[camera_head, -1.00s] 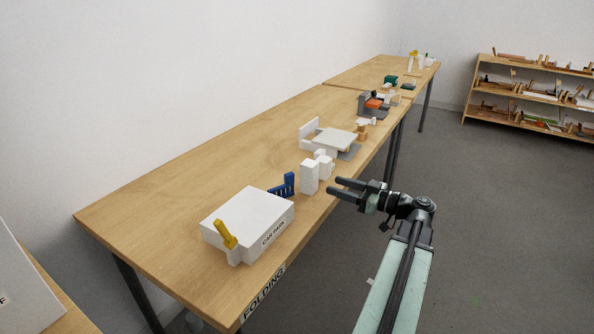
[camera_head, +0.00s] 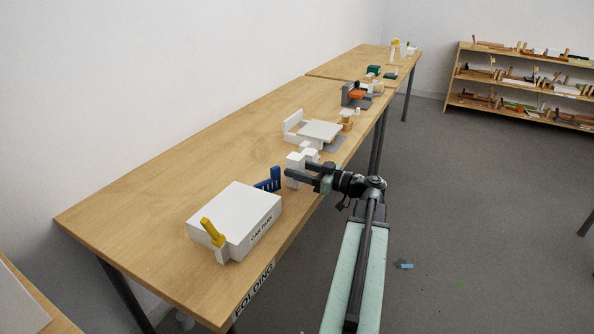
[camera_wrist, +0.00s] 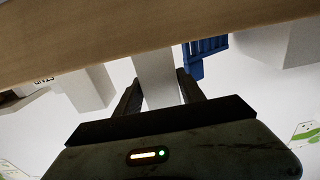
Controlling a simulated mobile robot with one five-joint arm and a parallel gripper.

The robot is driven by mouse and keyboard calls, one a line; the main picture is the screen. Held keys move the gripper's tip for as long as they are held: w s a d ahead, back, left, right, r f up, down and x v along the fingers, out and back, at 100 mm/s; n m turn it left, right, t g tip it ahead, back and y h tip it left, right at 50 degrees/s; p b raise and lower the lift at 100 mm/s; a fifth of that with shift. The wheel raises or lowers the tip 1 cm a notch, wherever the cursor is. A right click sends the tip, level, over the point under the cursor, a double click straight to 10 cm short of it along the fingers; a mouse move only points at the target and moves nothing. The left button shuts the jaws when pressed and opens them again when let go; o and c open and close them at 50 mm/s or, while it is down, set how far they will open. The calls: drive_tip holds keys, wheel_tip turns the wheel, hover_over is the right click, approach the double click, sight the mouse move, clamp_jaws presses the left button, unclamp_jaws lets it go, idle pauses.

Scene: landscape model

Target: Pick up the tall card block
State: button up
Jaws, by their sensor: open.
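The tall card block (camera_head: 293,160) is white and stands upright near the table's front edge in the head view, partly hidden by my gripper (camera_head: 297,171). My gripper is open, its dark fingers level and reaching to the block. In the wrist view, a white block (camera_wrist: 155,68) lies between the two fingers of my gripper (camera_wrist: 158,82), apparently the same block. Whether either finger touches it I cannot tell.
Smaller white blocks (camera_head: 310,152) stand just behind it. A blue slotted piece (camera_head: 268,180) and a white box marked CAR PARK (camera_head: 235,215) with a yellow piece (camera_head: 212,231) are to the left. A white model (camera_head: 320,131) stands farther along the table (camera_head: 170,180).

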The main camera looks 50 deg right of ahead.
sight(289, 156)
drive_tip(key=x, duration=0.3)
drive_tip(key=shift+w+a+r, duration=0.15)
drive_tip(key=shift+w, duration=0.25)
drive_tip(key=c, duration=1)
drive_tip(key=shift+r+p, duration=0.25)
drive_tip(key=shift+p, duration=0.1)
wheel_tip(289, 156, up, 3)
drive_tip(key=p, duration=0.3)
drive_tip(key=shift+r, duration=0.15)
drive_tip(key=v, duration=0.5)
drive_tip(key=p+v, duration=0.1)
drive_tip(key=v, duration=0.4)
drive_tip(key=r+v, duration=0.1)
drive_tip(key=v, duration=0.5)
drive_tip(key=shift+s, duration=0.1)
